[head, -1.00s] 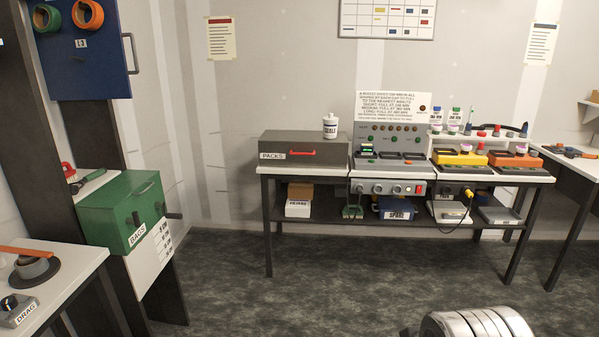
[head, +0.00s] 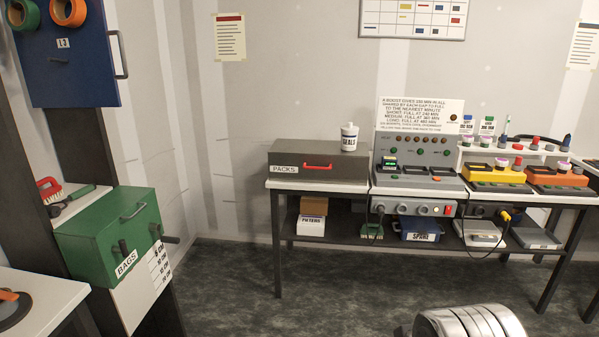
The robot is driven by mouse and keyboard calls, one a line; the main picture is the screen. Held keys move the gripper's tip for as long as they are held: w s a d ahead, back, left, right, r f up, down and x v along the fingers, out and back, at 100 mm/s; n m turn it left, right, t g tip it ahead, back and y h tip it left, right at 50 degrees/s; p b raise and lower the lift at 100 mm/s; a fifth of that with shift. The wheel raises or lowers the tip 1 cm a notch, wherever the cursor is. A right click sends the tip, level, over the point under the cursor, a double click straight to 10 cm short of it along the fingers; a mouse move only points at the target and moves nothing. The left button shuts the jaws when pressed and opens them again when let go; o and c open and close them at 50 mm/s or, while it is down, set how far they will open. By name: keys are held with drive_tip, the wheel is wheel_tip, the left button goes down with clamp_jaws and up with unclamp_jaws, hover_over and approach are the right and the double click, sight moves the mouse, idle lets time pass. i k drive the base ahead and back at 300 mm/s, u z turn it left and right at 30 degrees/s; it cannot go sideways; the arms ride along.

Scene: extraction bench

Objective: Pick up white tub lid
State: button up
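A white tub (head: 349,140) labelled SEALS stands upright on the grey PACKS box, near that box's right end. Its white lid (head: 349,126) sits on top of the tub. The join between lid and tub is too small to make out clearly. My gripper is not in view; only a silvery rounded part, likely of my arm, shows at the bottom edge.
The grey PACKS box (head: 290,160) lies on the white-topped bench (head: 340,187), beside a grey control panel (head: 415,160). A green BAGS box (head: 95,240) with dark protruding handles stands at the left. The dark floor (head: 235,285) before the bench is clear.

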sight(349, 127)
drive_tip(key=u, duration=0.15)
drive_tip(key=i, duration=3.4)
drive_tip(key=z, duration=0.15)
